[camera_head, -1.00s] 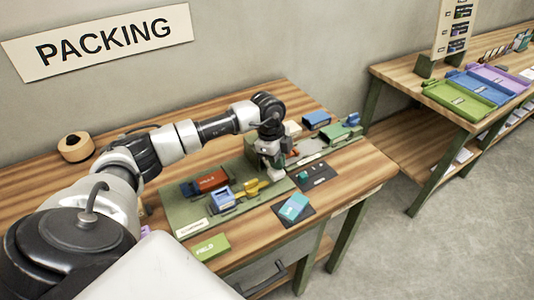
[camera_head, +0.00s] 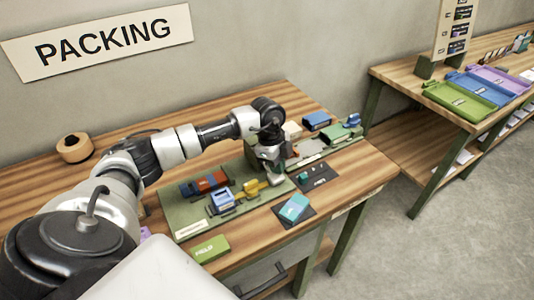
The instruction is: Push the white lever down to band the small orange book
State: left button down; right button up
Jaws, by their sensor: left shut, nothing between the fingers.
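My left arm reaches over the green mat (camera_head: 185,214) on the packing table. My left gripper (camera_head: 277,181) points down at the mat's right part and is shut, with nothing seen held in it. A white lever cannot be told apart from the pale gripper tip. My right gripper is not in view.
A blue device (camera_head: 222,201) and a yellow one (camera_head: 251,189) stand on the mat. A teal packet (camera_head: 293,208) lies on a dark pad in front. A green FIELD box (camera_head: 210,248) is near the front edge. Trays (camera_head: 458,99) sit on another table.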

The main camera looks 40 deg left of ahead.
pick_arm(q)
notch_tip(320, 180, up, 9)
jog(key=p, duration=0.7)
dwell(0.5)
jog(key=shift+f, duration=0.1)
dwell(0.4)
